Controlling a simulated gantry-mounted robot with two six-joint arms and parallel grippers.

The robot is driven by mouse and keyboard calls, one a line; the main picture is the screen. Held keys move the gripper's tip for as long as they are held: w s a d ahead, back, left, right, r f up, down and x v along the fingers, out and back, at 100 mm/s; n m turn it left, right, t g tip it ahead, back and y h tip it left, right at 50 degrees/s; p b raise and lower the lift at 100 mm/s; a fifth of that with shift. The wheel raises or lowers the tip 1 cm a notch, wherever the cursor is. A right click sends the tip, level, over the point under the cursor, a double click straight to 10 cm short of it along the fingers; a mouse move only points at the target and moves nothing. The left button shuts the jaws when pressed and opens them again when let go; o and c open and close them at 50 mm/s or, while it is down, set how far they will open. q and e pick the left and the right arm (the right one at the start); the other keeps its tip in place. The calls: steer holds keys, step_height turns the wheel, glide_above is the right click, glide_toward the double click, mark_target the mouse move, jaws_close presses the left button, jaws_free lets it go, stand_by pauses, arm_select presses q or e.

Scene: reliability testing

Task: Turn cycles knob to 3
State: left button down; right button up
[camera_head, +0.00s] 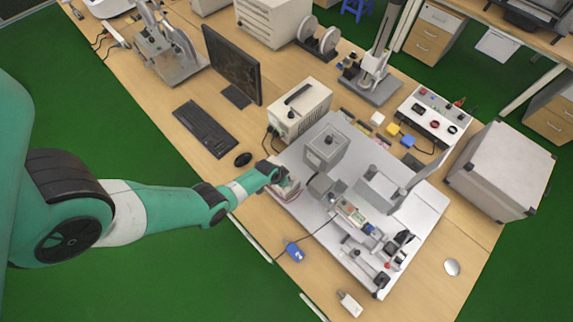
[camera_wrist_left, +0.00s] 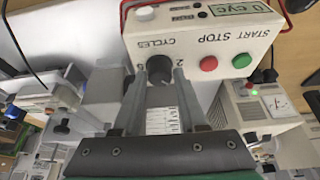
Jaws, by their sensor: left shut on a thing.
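The control box (camera_head: 287,188) sits at the left edge of the light grey base plate in the head view. In the left wrist view its face (camera_wrist_left: 200,45) appears upside down, with "CYCLES", "START" and "STOP" lettering and a green display (camera_wrist_left: 243,9) reading "0 cyc". The dark cycles knob (camera_wrist_left: 158,69) lies between the fingertips of my left gripper (camera_wrist_left: 159,78), which is shut on it. A digit 2 shows beside the knob; the knob's pointer is hidden. In the head view my left gripper (camera_head: 275,174) is at the box. My right gripper is not in view.
The box also carries a green button (camera_wrist_left: 209,63), a red button (camera_wrist_left: 242,60) and a white knob (camera_wrist_left: 145,13). Test fixtures stand on the base plate (camera_head: 415,225). A bench power unit (camera_head: 300,110), mouse (camera_head: 243,159) and keyboard (camera_head: 205,128) are nearby.

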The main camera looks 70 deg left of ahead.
arm_select(q)
steer(key=shift+m+h+b, duration=0.35)
steer(key=shift+m+h, duration=0.15)
steer(key=shift+m, duration=0.6)
steer(key=shift+s, duration=0.1)
steer(key=shift+c, duration=2.2)
jaws_free()
